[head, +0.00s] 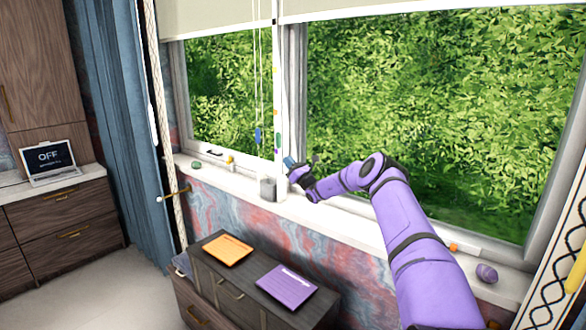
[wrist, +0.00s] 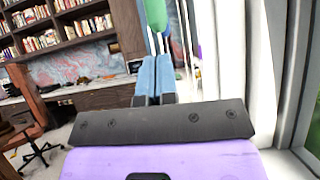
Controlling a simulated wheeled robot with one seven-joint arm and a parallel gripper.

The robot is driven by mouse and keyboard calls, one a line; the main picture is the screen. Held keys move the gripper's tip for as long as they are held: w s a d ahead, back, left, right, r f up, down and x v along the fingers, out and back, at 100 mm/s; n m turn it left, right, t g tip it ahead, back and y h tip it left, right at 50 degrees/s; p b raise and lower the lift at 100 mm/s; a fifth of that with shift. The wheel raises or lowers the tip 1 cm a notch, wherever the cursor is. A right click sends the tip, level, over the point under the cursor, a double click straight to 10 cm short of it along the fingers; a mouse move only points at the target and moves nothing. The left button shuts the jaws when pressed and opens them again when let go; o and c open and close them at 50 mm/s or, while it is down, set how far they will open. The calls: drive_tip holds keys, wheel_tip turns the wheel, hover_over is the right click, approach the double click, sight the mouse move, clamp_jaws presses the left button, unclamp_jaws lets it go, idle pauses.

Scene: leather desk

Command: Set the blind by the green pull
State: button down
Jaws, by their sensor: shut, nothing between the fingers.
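The green pull (head: 277,140) hangs by the window's middle post in the head view, just above and left of my gripper. My gripper (head: 289,161) is shut and empty, its light blue fingers together. In the wrist view the closed fingertips (wrist: 154,62) sit just below a green hanging piece (wrist: 156,14), apart from it as far as I can tell. The blue pull (head: 257,135) hangs on cords further left. The cream blind (head: 215,14) is high, covering only the top of the window.
The white sill (head: 335,216) runs under my arm, with a grey cup (head: 267,188) and small items on it. A dark cabinet (head: 240,285) with orange and purple pads stands below. A blue curtain (head: 118,110) hangs left.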

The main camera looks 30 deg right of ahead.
drive_tip(key=shift+x, duration=2.2)
wheel_tip(320, 180, up, 38)
drive_tip(key=shift+f, duration=0.2)
drive_tip(key=shift+s+r, duration=0.1)
